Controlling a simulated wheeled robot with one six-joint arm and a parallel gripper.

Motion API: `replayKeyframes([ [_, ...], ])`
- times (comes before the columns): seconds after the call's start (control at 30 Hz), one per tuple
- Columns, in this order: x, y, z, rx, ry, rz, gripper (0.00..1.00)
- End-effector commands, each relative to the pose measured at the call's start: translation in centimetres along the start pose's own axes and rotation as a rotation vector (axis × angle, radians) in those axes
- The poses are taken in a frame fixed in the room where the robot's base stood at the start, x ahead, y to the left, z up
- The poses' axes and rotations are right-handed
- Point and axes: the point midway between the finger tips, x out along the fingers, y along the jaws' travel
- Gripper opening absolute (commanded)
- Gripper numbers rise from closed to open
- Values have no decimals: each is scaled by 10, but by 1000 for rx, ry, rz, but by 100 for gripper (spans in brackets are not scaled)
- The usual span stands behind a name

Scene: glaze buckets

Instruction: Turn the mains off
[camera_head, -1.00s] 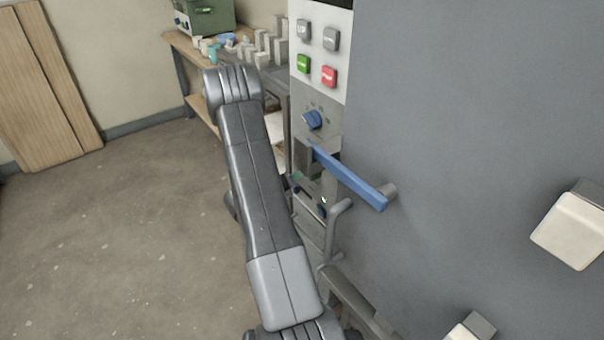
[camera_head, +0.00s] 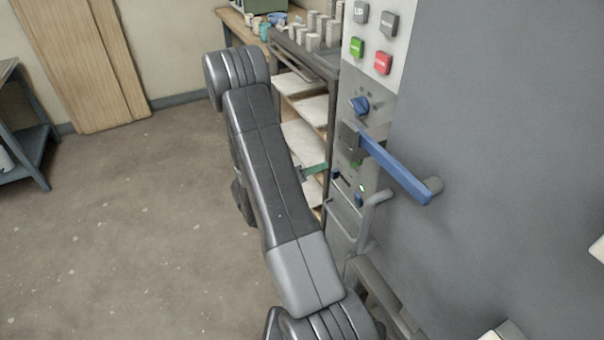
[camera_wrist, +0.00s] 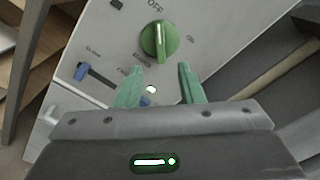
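The mains switch appears in the wrist view as a round green knob (camera_wrist: 160,41) on a light panel, with OFF printed above it and ON to its right. Its raised ridge runs roughly up and down, one end toward OFF; I cannot tell which end is the pointer. My gripper (camera_wrist: 160,84) is open and empty, its two green fingers apart just below the knob in the picture, not around it. In the head view, a green finger of my gripper (camera_head: 315,169) shows left of the machine panel, with the rest behind my arm.
The wrist view shows a blue switch (camera_wrist: 82,71) and a lit lamp (camera_wrist: 151,89) near the fingers. In the head view, a blue lever (camera_head: 396,171) and a grey bent handle (camera_head: 374,215) jut from the machine. A shelf rack (camera_head: 303,108) stands behind.

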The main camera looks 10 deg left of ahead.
Motion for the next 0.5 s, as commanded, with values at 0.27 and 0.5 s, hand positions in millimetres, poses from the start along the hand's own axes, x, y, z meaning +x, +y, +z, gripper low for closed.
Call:
replayKeyframes([
  [0.27, -38, 0, 0, -1, -2, 1, 35],
  [0.5, -46, 0, 0, -1, 0, 0, 35],
])
